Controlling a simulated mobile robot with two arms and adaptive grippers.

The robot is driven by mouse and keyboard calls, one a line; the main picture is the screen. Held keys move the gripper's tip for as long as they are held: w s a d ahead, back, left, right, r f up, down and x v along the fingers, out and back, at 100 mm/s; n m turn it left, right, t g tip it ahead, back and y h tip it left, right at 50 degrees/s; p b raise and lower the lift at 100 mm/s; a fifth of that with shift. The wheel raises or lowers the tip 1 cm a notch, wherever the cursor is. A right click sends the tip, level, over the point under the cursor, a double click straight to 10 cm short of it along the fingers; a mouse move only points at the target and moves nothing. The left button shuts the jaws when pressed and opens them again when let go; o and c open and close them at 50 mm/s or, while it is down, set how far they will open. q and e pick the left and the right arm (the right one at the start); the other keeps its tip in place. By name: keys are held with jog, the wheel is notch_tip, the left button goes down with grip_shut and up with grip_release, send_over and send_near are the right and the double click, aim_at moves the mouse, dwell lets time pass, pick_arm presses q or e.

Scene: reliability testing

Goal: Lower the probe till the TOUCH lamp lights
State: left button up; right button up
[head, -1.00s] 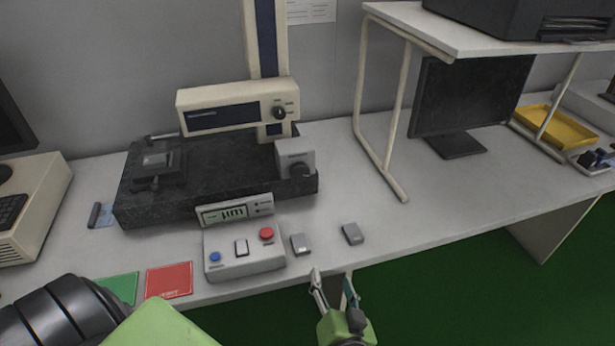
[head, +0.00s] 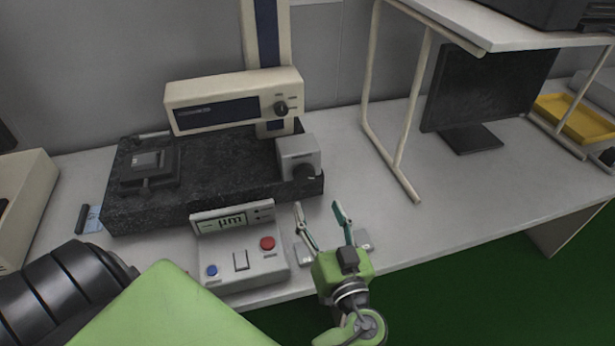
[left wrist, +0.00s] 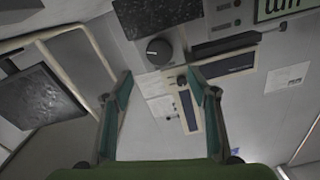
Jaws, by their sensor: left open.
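The gauge has a cream horizontal head (head: 235,102) on a blue-fronted column (head: 266,35), above a black granite base (head: 215,185). A grey block (head: 298,152) with a dark round knob (head: 304,172) sits at the base's right end; the knob also shows in the left wrist view (left wrist: 158,50). The control box (head: 240,268) has a display (head: 232,220) reading "µm" and small marks beside it; I cannot make out a lit TOUCH lamp. The probe tip is not clearly visible. My left gripper (head: 319,206) is open and empty, in front of the knob, apart from it.
The box carries blue (head: 212,270), white (head: 241,260) and red (head: 267,243) buttons. A shelf frame (head: 395,110) and monitor (head: 480,100) stand right. The bench between knob and frame is clear.

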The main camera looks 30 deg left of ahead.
aim_at(306, 177)
pick_arm(q)
jog(key=p+x, duration=0.2)
jog(key=x, duration=0.6)
jog(key=shift+w+a, duration=0.15)
jog(key=shift+a, duration=0.05)
jog(key=shift+x, duration=0.75)
jog(key=shift+f, duration=0.15)
jog(key=c, duration=1.1)
